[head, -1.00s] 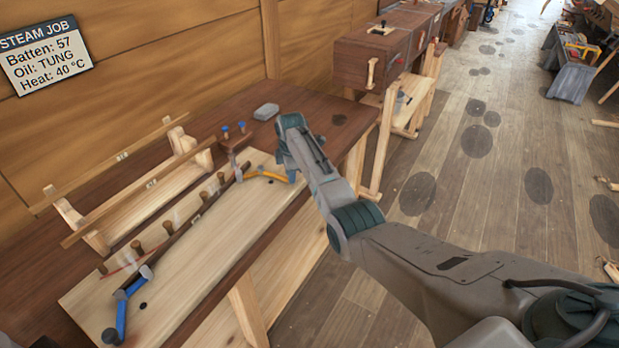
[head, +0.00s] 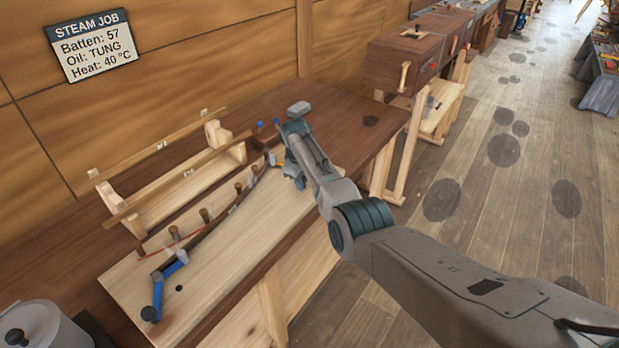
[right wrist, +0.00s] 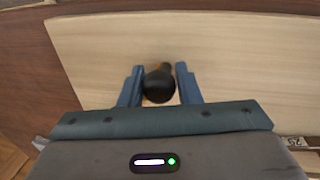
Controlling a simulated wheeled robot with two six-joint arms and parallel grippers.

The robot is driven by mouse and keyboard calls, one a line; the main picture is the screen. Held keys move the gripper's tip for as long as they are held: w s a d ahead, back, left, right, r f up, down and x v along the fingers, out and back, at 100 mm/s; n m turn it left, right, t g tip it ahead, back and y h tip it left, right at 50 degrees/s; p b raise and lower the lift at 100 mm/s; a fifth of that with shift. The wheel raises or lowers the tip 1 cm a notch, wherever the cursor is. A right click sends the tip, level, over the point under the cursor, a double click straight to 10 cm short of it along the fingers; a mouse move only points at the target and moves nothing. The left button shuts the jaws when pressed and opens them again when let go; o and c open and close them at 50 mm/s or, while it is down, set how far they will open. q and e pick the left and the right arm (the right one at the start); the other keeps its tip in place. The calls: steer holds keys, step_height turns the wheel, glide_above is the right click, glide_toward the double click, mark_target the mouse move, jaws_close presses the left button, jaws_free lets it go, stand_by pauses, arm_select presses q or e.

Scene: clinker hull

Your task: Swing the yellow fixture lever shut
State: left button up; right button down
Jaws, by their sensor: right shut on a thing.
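The wooden fixture board (head: 225,262) lies on the bench with a dark batten (head: 212,228) bent along a row of wooden pegs. My right gripper (head: 299,184) is over the far end of the board. In the right wrist view its jaws (right wrist: 159,88) are shut on the dark round knob (right wrist: 159,84) of the yellow lever. In the head view most of the yellow lever (head: 280,163) is hidden behind my gripper; only a small part shows near the batten's far end. The blue lever (head: 170,271) sits at the batten's near end. My left gripper is out of view.
A wooden rack (head: 170,190) with thin strips stands behind the board. A grey block (head: 299,108) lies beyond it on the bench. A grey pot (head: 45,328) is at the lower left. Open floor (head: 480,240) lies to the right.

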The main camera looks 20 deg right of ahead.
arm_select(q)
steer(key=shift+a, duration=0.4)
arm_select(e)
steer(key=shift+a+m, duration=0.3)
steer(key=shift+a, duration=0.1)
steer(key=c, duration=1.1)
jaws_free()
steer(key=shift+a, duration=0.1)
steer(key=shift+r, duration=0.1)
steer(key=shift+r, duration=0.3)
arm_select(q)
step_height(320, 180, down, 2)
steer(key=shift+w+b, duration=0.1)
steer(key=shift+b, duration=0.9)
arm_select(e)
step_height(320, 180, up, 10)
steer(key=s+a, duration=0.1)
steer(key=shift+s+a, duration=0.15)
steer(key=shift+a, duration=0.2)
steer(key=shift+f, duration=0.15)
